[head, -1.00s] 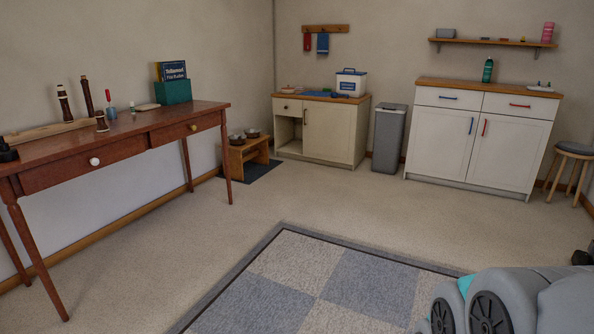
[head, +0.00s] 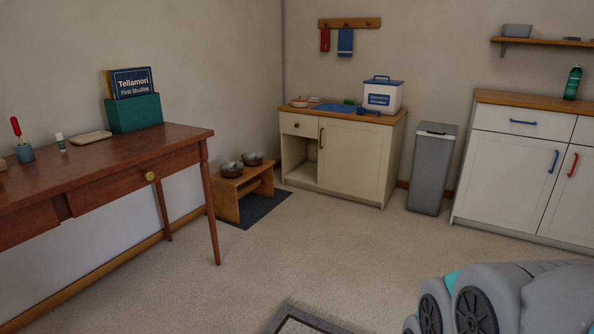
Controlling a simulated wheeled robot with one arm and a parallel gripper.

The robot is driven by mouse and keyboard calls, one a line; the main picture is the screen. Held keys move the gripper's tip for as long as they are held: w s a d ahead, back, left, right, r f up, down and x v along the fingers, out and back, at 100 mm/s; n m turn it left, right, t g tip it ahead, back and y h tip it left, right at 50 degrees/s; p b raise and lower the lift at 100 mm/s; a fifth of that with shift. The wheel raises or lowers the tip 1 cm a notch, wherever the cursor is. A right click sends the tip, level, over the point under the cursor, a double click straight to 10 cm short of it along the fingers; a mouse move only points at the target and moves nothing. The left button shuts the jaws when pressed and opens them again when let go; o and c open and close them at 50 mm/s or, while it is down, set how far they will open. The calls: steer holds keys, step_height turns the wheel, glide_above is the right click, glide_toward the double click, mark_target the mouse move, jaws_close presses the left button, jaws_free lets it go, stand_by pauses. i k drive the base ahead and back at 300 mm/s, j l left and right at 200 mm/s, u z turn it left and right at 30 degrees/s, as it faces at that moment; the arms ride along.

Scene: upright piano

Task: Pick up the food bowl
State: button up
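Two metal bowls sit in a low wooden stand against the left wall, beyond the wooden table. The nearer bowl (head: 231,169) is at the left of the stand, and the farther bowl (head: 252,158) is at its right. Both look grey inside with a brownish lower side; I cannot tell their contents. Part of my own arm shows at the lower right of the head view. My gripper's fingers are not in view.
The wooden stand (head: 228,199) rests on a dark mat (head: 262,207). A wooden table (head: 120,160) stands at the left, its leg close to the stand. A cream cabinet (head: 352,160) and grey bin (head: 432,170) stand behind.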

mark_target(251, 158)
steer(key=i, duration=2.35)
steer(key=i+u, duration=0.1)
steer(key=i, duration=0.5)
steer(key=i+l+u, duration=0.1)
steer(key=i, duration=0.5)
steer(key=i+l+u, duration=0.1)
steer(key=i, duration=0.5)
steer(key=i+l+u, duration=0.1)
steer(key=i+l, duration=0.15)
steer(key=i, duration=0.3)
